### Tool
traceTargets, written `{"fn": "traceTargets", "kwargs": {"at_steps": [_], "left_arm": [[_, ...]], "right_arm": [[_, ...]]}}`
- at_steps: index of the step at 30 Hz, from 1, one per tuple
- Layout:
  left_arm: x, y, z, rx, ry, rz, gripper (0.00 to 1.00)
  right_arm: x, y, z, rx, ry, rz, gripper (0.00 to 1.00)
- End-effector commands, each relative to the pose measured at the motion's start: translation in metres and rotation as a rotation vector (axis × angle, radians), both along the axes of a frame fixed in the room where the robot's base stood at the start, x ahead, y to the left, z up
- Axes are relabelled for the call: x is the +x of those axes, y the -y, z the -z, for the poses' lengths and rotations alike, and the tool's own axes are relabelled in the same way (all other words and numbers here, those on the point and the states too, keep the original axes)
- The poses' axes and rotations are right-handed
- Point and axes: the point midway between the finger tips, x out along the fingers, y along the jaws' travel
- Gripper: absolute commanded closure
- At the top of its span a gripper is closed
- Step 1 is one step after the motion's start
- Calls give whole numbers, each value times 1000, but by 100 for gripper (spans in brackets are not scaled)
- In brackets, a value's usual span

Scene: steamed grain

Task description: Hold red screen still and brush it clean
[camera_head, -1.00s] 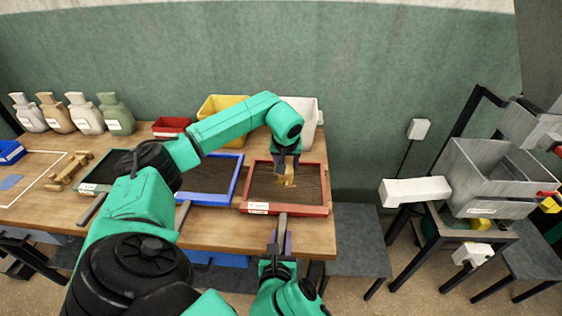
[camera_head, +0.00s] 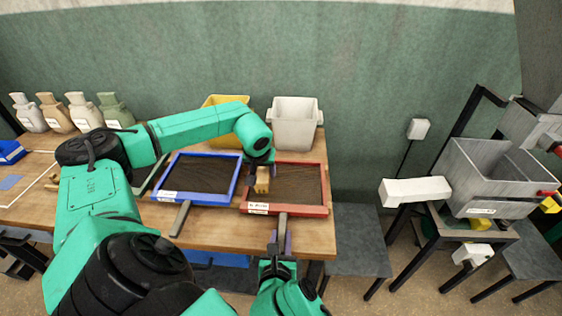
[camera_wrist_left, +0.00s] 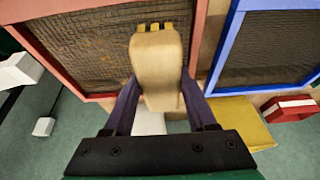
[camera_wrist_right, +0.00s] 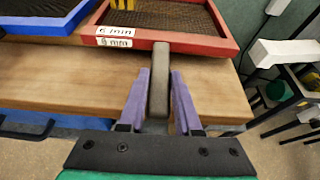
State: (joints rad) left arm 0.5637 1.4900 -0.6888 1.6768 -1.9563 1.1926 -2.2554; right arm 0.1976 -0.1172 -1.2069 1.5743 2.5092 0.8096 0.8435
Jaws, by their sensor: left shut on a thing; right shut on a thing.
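The red screen (camera_head: 325,188) is a red-framed mesh tray at the right end of the bench, with labels on its front rim. My left gripper (camera_head: 262,163) is shut on a wooden brush (camera_wrist_left: 157,65) with yellow bristles, over the left part of the red screen's mesh. Whether the bristles touch the mesh cannot be told. My right gripper (camera_wrist_right: 158,95) is shut on the red screen's grey handle (camera_wrist_right: 158,65), in front of the bench edge; the handle also shows in the head view (camera_head: 283,228).
A blue-framed screen (camera_head: 236,178) lies just left of the red one, its handle (camera_head: 181,217) pointing forward. A yellow bin (camera_head: 212,101) and a white bin (camera_head: 294,124) stand behind. A grey hopper (camera_head: 490,175) stands to the right. Several bottles (camera_head: 85,113) stand at the back left.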

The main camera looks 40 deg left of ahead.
Motion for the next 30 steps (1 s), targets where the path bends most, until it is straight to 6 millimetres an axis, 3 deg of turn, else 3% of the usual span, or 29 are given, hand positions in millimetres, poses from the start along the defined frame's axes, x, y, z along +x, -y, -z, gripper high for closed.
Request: {"fn": "traceTargets", "kwargs": {"at_steps": [9, 30], "left_arm": [[-19, -11, 5, 1, -1, 1, 100], [-18, -11, 18, 1, 1, 1, 100]], "right_arm": [[0, 0, 1, -2, -1, 0, 100], [0, 0, 1, -2, -1, 0, 100]]}}
